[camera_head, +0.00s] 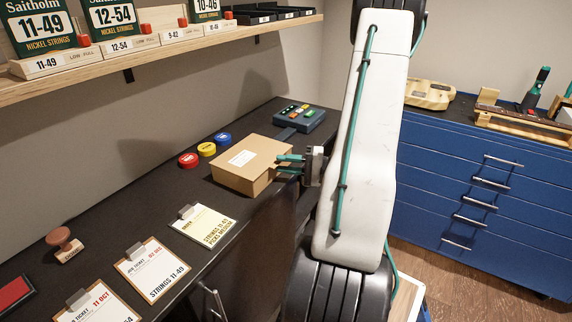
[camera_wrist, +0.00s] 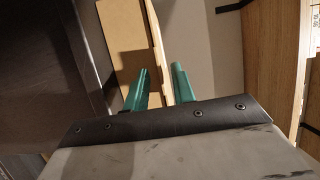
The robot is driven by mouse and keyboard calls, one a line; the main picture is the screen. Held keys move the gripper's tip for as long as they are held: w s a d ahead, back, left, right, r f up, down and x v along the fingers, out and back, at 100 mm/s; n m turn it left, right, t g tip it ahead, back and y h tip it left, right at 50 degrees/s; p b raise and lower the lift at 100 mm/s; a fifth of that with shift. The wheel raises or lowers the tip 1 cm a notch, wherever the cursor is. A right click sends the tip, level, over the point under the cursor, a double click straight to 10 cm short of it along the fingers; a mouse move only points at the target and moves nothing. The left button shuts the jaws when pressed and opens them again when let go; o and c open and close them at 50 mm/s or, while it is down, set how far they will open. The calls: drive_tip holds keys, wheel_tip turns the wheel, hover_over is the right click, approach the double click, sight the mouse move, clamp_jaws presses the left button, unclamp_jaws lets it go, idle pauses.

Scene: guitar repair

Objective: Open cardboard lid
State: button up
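A closed brown cardboard box (camera_head: 238,182) with a white label on its lid (camera_head: 262,150) sits on the dark bench. My gripper (camera_head: 278,164) is at the box's right side, its two green fingers pointing left at the lid's edge. In the wrist view, my gripper (camera_wrist: 161,68) has its fingers apart. The edge of the cardboard lid (camera_wrist: 157,45) runs between them, with the box (camera_wrist: 124,40) on the left finger's side. Whether either finger touches the cardboard cannot be told.
Red, yellow and blue round tins (camera_head: 207,149) stand left of the box. A blue device with buttons (camera_head: 300,118) is behind it. Job tickets (camera_head: 205,226) and a stamp (camera_head: 66,243) lie nearer on the bench. A wooden shelf (camera_head: 165,50) hangs above. Blue drawers (camera_head: 470,170) stand at right.

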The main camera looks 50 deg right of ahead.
clamp_jaws()
idle(1.5)
